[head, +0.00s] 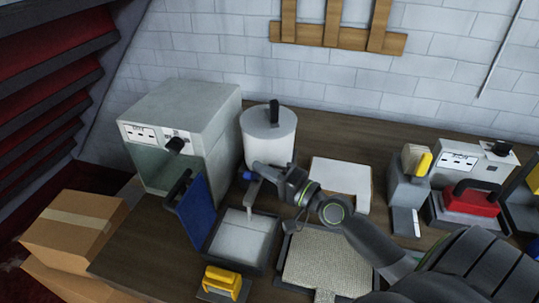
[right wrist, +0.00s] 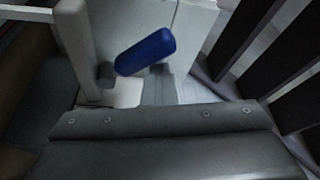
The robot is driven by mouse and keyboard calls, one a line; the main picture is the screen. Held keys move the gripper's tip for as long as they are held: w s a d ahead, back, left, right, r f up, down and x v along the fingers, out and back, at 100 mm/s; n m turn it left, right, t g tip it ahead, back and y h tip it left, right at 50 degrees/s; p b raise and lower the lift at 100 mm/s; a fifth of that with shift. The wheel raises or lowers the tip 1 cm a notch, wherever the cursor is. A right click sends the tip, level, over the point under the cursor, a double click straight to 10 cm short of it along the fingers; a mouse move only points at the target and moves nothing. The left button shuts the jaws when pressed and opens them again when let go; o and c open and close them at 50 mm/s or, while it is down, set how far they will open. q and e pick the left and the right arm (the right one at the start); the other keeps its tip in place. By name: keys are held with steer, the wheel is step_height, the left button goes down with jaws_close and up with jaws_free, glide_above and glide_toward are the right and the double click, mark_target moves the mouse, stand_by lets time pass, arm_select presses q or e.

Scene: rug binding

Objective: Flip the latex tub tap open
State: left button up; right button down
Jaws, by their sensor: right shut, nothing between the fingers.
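The latex tub (head: 268,128) is a white cylinder with a black knob on its lid, standing at the back of the bench. Its tap has a blue lever (head: 247,176), low on the front left. My right gripper (head: 256,170) is shut and empty at the tub's lower front, beside the lever. In the right wrist view the blue lever (right wrist: 146,52) lies slanted beyond the grey gripper edge; I cannot tell whether they touch. A pale vertical streak (head: 249,214) shows below the tap, over a dark-rimmed tray (head: 211,252) with a white inside. My left gripper is not in view.
A grey box oven (head: 205,105) with a blue-faced door (head: 195,209) stands left. A white block (head: 341,180), a beige rug piece (head: 325,262) and a yellow-handled tool (head: 222,282) lie nearby. A red-bodied iron (head: 470,200) sits right. Cardboard boxes (head: 75,228) are far left.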

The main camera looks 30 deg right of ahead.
steer(key=shift+s+f, duration=0.1)
steer(key=shift+f, duration=0.2)
steer(key=b+v, duration=0.6)
steer(key=v, duration=1.1)
steer(key=shift+s+r, duration=0.15)
stand_by(0.6)
